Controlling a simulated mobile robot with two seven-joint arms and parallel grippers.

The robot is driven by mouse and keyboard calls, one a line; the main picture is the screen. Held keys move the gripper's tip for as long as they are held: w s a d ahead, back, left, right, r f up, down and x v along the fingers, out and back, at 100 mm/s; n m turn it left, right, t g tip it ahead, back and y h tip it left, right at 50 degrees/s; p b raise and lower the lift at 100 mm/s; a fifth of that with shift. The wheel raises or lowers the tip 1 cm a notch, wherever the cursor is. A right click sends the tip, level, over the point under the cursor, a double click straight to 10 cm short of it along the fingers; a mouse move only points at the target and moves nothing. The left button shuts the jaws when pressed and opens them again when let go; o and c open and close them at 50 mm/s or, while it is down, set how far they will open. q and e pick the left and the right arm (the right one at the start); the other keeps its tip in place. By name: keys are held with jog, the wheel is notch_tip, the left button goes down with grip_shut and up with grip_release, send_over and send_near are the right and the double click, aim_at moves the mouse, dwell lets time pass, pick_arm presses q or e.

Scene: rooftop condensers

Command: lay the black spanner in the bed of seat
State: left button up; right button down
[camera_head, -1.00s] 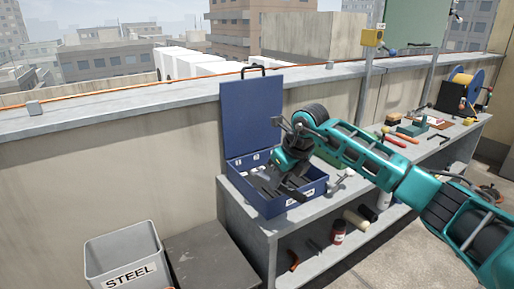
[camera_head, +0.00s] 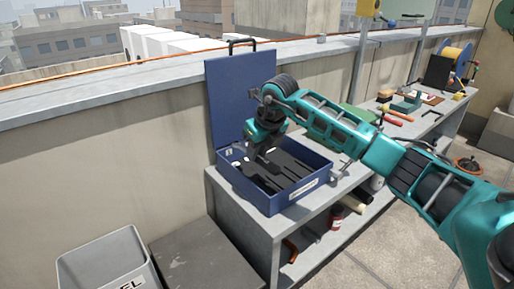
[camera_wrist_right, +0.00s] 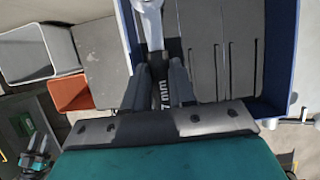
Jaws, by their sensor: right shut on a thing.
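The blue toolbox (camera_head: 303,196) stands open on the shelf, its lid upright at the back. Its black bed (camera_head: 290,163) has several narrow slots, which also show in the right wrist view (camera_wrist_right: 213,55). My right gripper (camera_head: 256,152) is at the left part of the box, pointing down into it. In the right wrist view its fingers (camera_wrist_right: 160,88) are shut on a dark strip, which I take for the black spanner (camera_wrist_right: 158,78), mostly hidden. Lettering reading "7 mm" shows there. A shiny grey rounded end (camera_wrist_right: 150,18) shows just beyond the fingers; I cannot tell whether it belongs to the held piece.
A grey bin (camera_head: 100,262) stands at the lower left beside a dark flat-topped block (camera_head: 205,255). The toolbox lid (camera_head: 238,95) rises close behind my gripper. Several tools and a cable reel (camera_head: 455,55) occupy the bench to the right. Cylinders lie on the lower shelf.

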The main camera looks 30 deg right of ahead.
aim_at(259, 157)
jog(key=shift+f+b, duration=0.5)
jog(key=shift+f, duration=0.4)
jog(key=shift+f+b, duration=0.3)
jog(key=shift+f, duration=0.05)
jog(key=shift+f+b, duration=0.45)
jog(key=shift+f, duration=0.2)
jog(key=shift+f+b, duration=0.3)
jog(key=shift+f, duration=0.05)
jog(key=shift+f+b, duration=0.95)
jog(key=shift+f, duration=0.3)
jog(key=shift+f+b, duration=0.3)
jog(key=shift+f, duration=0.05)
pick_arm(q)
jog(key=w+d+f, duration=0.1)
jog(key=d+f, duration=0.1)
jog(key=shift+w+d+f+h, duration=0.1)
jog(key=shift+w+d+h, duration=0.2)
jog(key=shift+w+h, duration=0.1)
pick_arm(e)
jog(key=shift+f, duration=0.15)
pick_arm(q)
jog(key=shift+w, duration=0.15)
jog(key=shift+s+a+f, duration=0.1)
jog(key=shift+s+f, duration=0.25)
pick_arm(e)
jog(key=shift+f, duration=0.45)
